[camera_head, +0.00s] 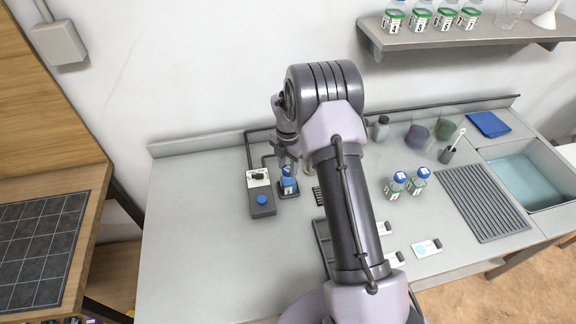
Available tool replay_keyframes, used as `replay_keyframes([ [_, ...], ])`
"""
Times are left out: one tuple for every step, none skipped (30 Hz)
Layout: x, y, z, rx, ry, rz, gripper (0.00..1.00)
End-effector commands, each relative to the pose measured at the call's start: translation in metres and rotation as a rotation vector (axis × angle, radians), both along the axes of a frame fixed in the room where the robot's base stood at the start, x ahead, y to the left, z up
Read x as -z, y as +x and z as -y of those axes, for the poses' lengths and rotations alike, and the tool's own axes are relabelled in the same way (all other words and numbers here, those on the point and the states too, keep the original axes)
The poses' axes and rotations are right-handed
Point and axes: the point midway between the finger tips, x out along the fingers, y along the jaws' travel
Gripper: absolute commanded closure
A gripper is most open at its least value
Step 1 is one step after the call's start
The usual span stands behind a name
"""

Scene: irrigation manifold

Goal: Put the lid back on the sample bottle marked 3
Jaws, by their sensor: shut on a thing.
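A small sample bottle (289,187) with a white label stands upright on a dark pad at the left middle of the bench. Its number is too small for me to read surely. A blue lid (288,171) shows at the top of this bottle, right under my gripper (287,164). My gripper points down over the bottle and is shut on the blue lid. I cannot tell whether the lid is seated or just above the neck. My arm hides part of the bench to the right.
A grey box with a blue button (262,200) stands close to the left. Two blue-lidded bottles, one of them nearer the sink (418,186), stand right of my arm. A drain grille (482,204), sink (537,182) and cards (427,248) lie further right. The front left bench is clear.

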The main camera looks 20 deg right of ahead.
Motion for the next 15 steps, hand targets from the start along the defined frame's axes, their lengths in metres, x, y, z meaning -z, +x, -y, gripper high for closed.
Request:
replay_keyframes([
  [0.0, 0.0, 0.0, 0.0, 0.0, 0.0, 1.0],
  [0.0, 0.0001, 0.0, 0.0, 0.0, 0.0, 1.0],
  [0.0001, 0.0001, 0.0, 0.0, 0.0, 0.0, 1.0],
  [0.0001, 0.0001, 0.0, 0.0, 0.0, 0.0, 1.0],
  [0.0, 0.0001, 0.0, 0.0, 0.0, 0.0, 1.0],
  [0.0, 0.0001, 0.0, 0.0, 0.0, 0.0, 1.0],
  [0.0001, 0.0, 0.0, 0.0, 0.0, 0.0, 0.62],
  [0.0001, 0.0, 0.0, 0.0, 0.0, 0.0, 0.56],
  [0.0001, 0.0, 0.0, 0.0, 0.0, 0.0, 0.48],
  [0.0001, 0.0, 0.0, 0.0, 0.0, 0.0, 0.42],
  [0.0001, 0.0, 0.0, 0.0, 0.0, 0.0, 0.38],
  [0.0, 0.0001, 0.0, 0.0, 0.0, 0.0, 0.38],
  [0.0, 0.0, 0.0, 0.0, 0.0, 0.0, 0.38],
  [0.0, 0.0, 0.0, 0.0, 0.0, 0.0, 0.38],
  [0.0, 0.0001, 0.0, 0.0, 0.0, 0.0, 0.38],
])
